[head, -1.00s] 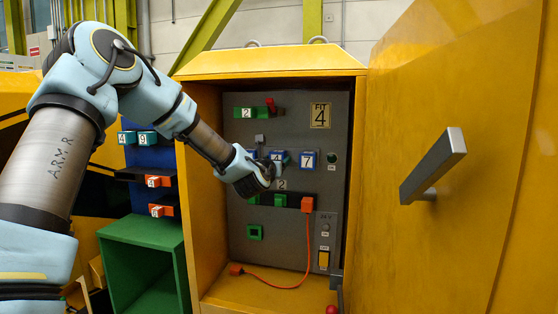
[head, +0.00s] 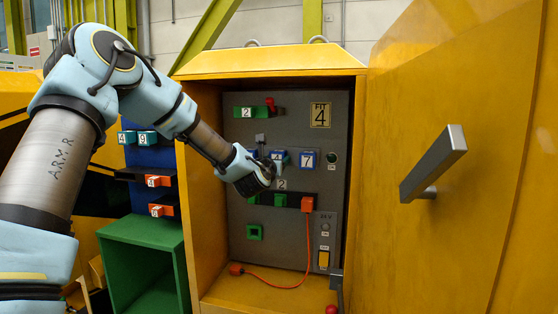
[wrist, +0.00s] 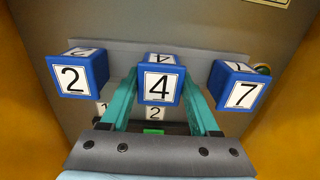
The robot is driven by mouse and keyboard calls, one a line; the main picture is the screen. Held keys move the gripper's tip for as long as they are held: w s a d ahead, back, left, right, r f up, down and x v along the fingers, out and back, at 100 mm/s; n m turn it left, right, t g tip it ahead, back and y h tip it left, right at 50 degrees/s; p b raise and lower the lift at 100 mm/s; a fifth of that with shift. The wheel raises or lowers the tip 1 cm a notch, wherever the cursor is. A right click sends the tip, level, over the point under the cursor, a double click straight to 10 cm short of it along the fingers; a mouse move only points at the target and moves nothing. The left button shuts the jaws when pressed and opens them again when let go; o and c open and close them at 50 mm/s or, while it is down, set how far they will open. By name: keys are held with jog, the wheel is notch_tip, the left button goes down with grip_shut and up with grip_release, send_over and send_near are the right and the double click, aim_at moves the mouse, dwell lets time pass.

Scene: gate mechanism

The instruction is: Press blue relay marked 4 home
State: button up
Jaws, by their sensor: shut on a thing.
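The blue relay marked 4 (wrist: 159,80) is between the teal fingers of my gripper (wrist: 161,98) in the wrist view. My gripper is shut on it, one finger on each side, at the middle of the row of blue relays. In the head view the relay (head: 279,157) shows partly, just above and right of my gripper (head: 268,172). How deep the relay sits in its socket is hard to tell. A gold plate reading FIT 4 (head: 320,115) is at the upper right of the grey panel (head: 300,235).
Blue relays marked 2 (wrist: 76,76) and 7 (wrist: 239,87) flank the held one closely. Below are green blocks (head: 280,200) and an orange plug (head: 307,204) with a cable. The yellow cabinet door (head: 480,170) stands open at right. A shelf (head: 130,172) holds more relays at left.

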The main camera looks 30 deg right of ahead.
jog(key=o, duration=1.5)
jog(key=shift+s+a, duration=0.1)
jog(key=b+v, duration=0.3)
jog(key=v, duration=0.8)
jog(key=a+f+m+g+y, duration=0.6)
jog(key=a+f+m+y, duration=0.2)
jog(key=a+f+m, duration=1.05)
jog(key=s+a+f+m+g+y, duration=0.1)
jog(key=s+a+m, duration=0.4)
jog(key=a, duration=0.5)
jog(key=s+a+f+m+g+y, duration=0.1)
jog(key=s+a+m+g+y, duration=0.2)
jog(key=s+a, duration=0.6)
jog(key=a+m+g, duration=0.1)
jog(key=a+m, duration=0.1)
jog(key=shift+s+a+g, duration=0.3)
